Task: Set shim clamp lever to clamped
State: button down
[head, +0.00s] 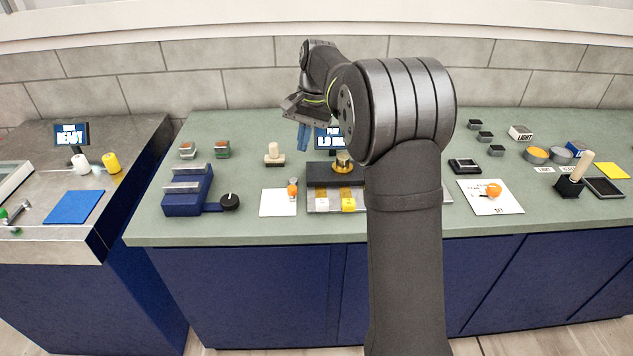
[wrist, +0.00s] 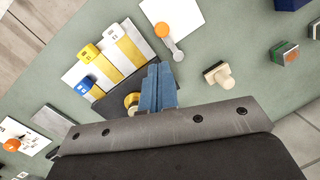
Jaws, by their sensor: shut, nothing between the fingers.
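A lever with an orange knob (head: 292,190) lies on a white card (head: 275,205) left of the central fixture. In the wrist view its orange knob (wrist: 162,30) lies over the card's edge, and its grey arm runs to a round grey pivot. A second orange-knobbed lever (head: 493,190) is on a white card at the right; it also shows in the wrist view (wrist: 11,145). I cannot read which is the shim clamp lever. My gripper (head: 303,136) is shut and empty, its blue fingers (wrist: 158,84) above the bench behind the fixture, apart from both levers.
A dark block with a brass knob (head: 343,162) stands behind a plate with yellow strips (head: 325,205). A cream-knobbed piece (head: 274,154) stands left of the fixture. A blue stepped block (head: 185,195) is further left. My arm hides part of the bench.

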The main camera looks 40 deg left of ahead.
jog(key=w+d+f+m+g+y, duration=0.1)
jog(key=w+d+f+m+y, duration=0.1)
jog(key=d+m, duration=0.3)
jog(key=w+d+f+m+g+y, duration=0.2)
jog(key=d+m, duration=0.4)
jog(key=m, duration=0.5)
notch_tip(320, 180, down, 2)
jog(key=shift+w+d+f+m+y, duration=0.1)
jog(key=shift+w+d+m+y, duration=0.3)
jog(key=shift+y, duration=0.8)
jog(key=shift+a+f, duration=0.1)
jog(key=shift+a, duration=0.15)
send_near(297, 197)
notch_tip(297, 197, down, 4)
jog(key=shift+a+r, duration=0.15)
jog(key=shift+s+a+r, duration=0.2)
jog(key=shift+s+a, duration=0.5)
jog(key=shift+a, duration=0.35)
jog(key=shift+s+a, duration=0.3)
jog(key=shift+a, duration=0.2)
jog(key=shift+s, duration=0.15)
